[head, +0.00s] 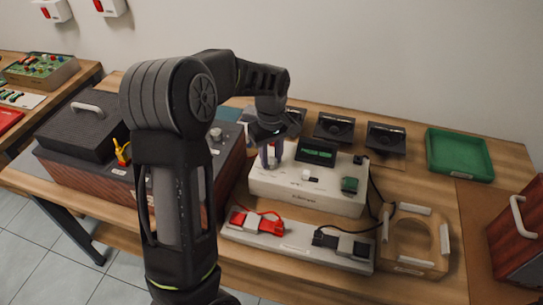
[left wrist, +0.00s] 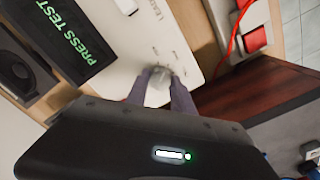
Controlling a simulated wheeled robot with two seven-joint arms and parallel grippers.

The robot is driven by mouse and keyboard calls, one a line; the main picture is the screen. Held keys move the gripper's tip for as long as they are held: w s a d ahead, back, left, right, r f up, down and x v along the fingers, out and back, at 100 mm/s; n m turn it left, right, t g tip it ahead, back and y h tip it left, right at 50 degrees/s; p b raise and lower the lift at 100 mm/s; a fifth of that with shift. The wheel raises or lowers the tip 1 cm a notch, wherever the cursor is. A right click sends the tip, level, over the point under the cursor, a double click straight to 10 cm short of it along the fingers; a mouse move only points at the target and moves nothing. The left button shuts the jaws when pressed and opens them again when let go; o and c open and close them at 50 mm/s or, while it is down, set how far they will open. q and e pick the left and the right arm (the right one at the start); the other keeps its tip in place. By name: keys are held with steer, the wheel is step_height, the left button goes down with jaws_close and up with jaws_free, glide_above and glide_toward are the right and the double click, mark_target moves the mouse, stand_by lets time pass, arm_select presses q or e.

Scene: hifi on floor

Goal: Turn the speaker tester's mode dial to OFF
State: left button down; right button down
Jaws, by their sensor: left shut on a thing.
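The speaker tester (head: 310,195) is a white box with a dark display on the table, right of centre in the head view. In the left wrist view its display (left wrist: 62,38) reads PRESS TEST in green. My left gripper (head: 271,158) reaches down to the left end of the tester's top. In the left wrist view my left gripper (left wrist: 160,88) has its two fingers shut on the grey mode dial (left wrist: 158,84), one on each side. The dial's pointer and most of its markings are hidden or too small to read. My right gripper is not in view.
In front of the tester lies a strip with red (head: 243,222) and black clips (head: 340,241). A wooden ring stand (head: 412,262) is at right, a green tray (head: 460,153) behind it. Dark speaker units (head: 334,128) stand behind the tester. A hifi cabinet (head: 75,170) fills the left.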

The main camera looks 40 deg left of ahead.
mark_target(271, 160)
arm_select(q)
steer(key=n+p, duration=0.1)
steer(key=n, duration=0.5)
steer(key=shift+n, duration=0.3)
stand_by(0.4)
steer(key=c, duration=1.1)
jaws_free()
steer(key=shift+r, duration=0.1)
step_height(271, 160, up, 8)
steer(key=shift+f, duration=0.15)
steer(key=shift+s, duration=0.1)
